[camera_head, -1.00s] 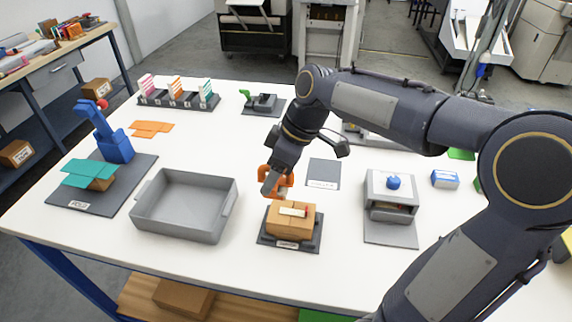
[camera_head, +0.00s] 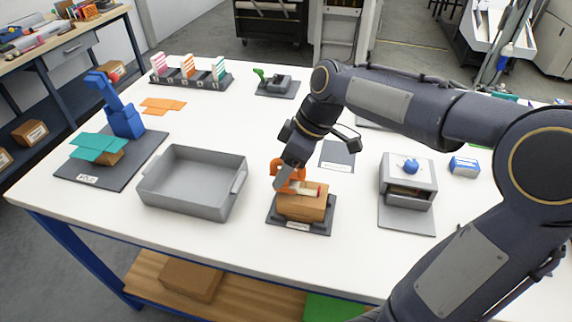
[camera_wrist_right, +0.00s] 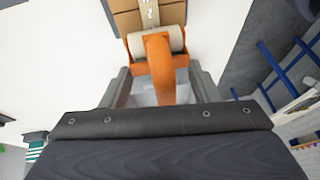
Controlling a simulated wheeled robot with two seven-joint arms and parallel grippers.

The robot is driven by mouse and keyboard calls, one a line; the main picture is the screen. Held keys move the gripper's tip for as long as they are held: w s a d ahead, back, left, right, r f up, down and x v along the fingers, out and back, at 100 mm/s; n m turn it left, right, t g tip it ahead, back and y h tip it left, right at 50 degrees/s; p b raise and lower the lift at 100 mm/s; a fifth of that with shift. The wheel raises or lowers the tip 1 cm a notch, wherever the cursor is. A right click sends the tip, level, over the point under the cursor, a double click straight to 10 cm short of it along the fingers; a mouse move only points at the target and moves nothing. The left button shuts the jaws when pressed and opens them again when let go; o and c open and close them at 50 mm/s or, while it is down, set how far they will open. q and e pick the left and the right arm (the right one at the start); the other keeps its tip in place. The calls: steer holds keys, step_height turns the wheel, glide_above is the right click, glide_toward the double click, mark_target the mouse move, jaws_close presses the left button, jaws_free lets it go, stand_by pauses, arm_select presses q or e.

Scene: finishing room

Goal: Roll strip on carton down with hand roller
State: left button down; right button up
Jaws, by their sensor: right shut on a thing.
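The brown carton (camera_head: 302,208) sits on a dark grey mat (camera_head: 291,226) near the table's front edge. A pale strip (camera_head: 309,188) lies along its top. My right gripper (camera_head: 290,173) is shut on the orange hand roller (camera_head: 283,171) at the carton's left end. In the right wrist view, the roller's orange handle (camera_wrist_right: 160,68) is between the fingers. Its pale cylinder (camera_wrist_right: 154,40) is at the carton's edge, in line with the strip (camera_wrist_right: 150,12). I cannot tell whether the cylinder presses on the strip. My left gripper is not in view.
A grey tray (camera_head: 150,188) stands left of the carton. A grey box with a blue knob (camera_head: 407,181) stands to its right. A blue stand (camera_head: 124,118) with teal sheets (camera_head: 98,147) is at the left. Bare table lies in front of the carton.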

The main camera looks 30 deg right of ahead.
steer(key=shift+f+b, duration=0.5)
steer(key=shift+f, duration=0.1)
stand_by(0.4)
